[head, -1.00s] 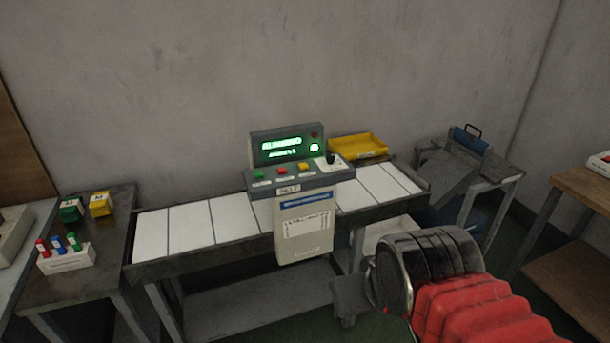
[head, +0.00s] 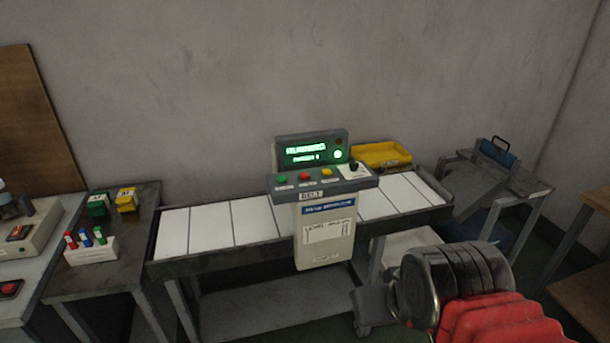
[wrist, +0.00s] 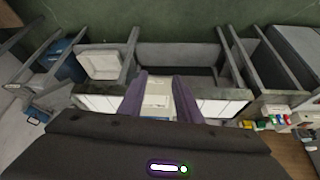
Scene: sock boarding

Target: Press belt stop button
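The grey control panel (head: 322,182) stands at the front of the belt, on a cream box marked BELT. It carries a green button (head: 281,178), a red button (head: 304,177) and a yellow button (head: 326,173) in a row, with a black knob (head: 353,166) at the right. The small button labels are too blurred to read. My gripper (head: 362,310) is low and to the right of the panel, apart from it. In the wrist view its two fingers (wrist: 160,95) are spread with nothing held between them; the cream box shows beyond them.
The belt (head: 205,228) with white panels runs along the wall. A lit green display (head: 310,153) rises behind the buttons. A yellow tray (head: 381,154) sits behind the belt. A side table at left holds a marker holder (head: 91,251) and small boxes. A metal stand (head: 490,187) is at right.

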